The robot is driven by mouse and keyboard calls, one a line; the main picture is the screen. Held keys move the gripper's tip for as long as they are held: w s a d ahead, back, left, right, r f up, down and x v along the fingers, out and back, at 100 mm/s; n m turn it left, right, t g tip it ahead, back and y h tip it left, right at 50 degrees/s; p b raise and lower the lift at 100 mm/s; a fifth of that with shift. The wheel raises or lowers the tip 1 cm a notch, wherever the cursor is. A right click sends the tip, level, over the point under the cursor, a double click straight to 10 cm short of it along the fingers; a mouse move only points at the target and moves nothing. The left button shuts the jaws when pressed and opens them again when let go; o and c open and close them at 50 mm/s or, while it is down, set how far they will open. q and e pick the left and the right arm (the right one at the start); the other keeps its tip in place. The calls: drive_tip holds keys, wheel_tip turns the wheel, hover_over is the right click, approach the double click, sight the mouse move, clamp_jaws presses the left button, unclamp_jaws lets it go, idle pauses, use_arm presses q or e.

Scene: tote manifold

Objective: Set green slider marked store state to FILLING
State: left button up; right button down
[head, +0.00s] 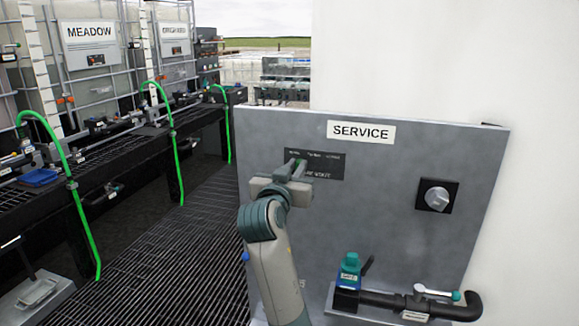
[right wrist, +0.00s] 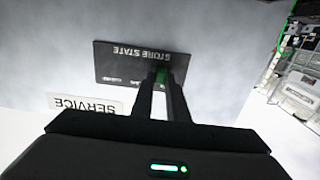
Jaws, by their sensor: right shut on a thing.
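The dark store state plate (head: 328,166) is on the grey SERVICE panel, below its white label. In the right wrist view the plate (right wrist: 115,62) appears upside down with "STORE STATE" readable. The green slider (right wrist: 161,76) is at the plate's right part there, which is the left part in the head view. My right gripper (head: 297,170) reaches the plate, its two fingers shut on the slider and hiding much of it. The small position words along the plate are too blurred to read surely. My left gripper is not in view.
The SERVICE panel (head: 390,200) also carries a grey knob (head: 437,197) at right. Below are a teal-capped valve (head: 349,270) and a black pipe with a lever (head: 440,294). Racks with tanks and green hoses (head: 80,215) line the left. The grated floor (head: 185,250) between is clear.

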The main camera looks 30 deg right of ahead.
drive_tip(key=s+d, duration=0.2)
drive_tip(key=shift+s+d, duration=0.2)
drive_tip(key=shift+s, duration=0.2)
drive_tip(key=c, duration=1.7)
unclamp_jaws()
drive_tip(key=shift+w, duration=0.1)
drive_tip(key=shift+a, duration=0.1)
